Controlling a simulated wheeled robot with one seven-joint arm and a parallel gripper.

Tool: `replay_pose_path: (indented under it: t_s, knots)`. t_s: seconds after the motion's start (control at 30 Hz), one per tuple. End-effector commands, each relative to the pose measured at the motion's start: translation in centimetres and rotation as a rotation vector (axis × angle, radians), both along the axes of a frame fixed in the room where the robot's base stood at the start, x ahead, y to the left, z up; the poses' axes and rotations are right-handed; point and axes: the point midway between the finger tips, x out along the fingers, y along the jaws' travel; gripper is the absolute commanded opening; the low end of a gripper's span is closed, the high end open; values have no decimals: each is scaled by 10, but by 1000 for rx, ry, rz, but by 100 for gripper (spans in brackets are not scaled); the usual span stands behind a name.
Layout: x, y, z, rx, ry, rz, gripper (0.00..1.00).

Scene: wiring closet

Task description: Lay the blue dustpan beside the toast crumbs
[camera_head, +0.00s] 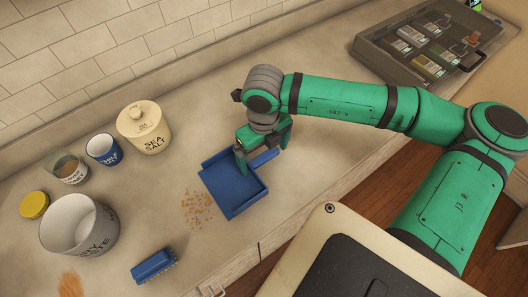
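The blue dustpan (232,196) lies on the counter in the middle of the view, its handle (264,159) pointing to the upper right. The toast crumbs (196,209) are a loose brown patch on the counter just left of the pan, apart from it. My gripper (264,150) is over the back of the dustpan and its handle. Its two green fingers are spread apart, one by the pan's back edge and one near the handle's end. I cannot tell whether either finger touches the dustpan.
A blue brush (153,266) lies below the crumbs. A large white canister (78,228), a yellow lid (34,205), two cups (104,150) and a sea salt jar (145,127) stand left. An orange-brown patch (71,284) is lower left. A clear case (430,45) sits upper right.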

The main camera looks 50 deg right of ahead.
Motion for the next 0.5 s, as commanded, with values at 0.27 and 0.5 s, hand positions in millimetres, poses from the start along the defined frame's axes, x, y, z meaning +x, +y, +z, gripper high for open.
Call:
replay_pose_path:
  t_s: [0.27,0.5]
  knots:
    - [0,0,3,-1,-1,0,98]
    - [0,-1,34,-5,-2,0,98]
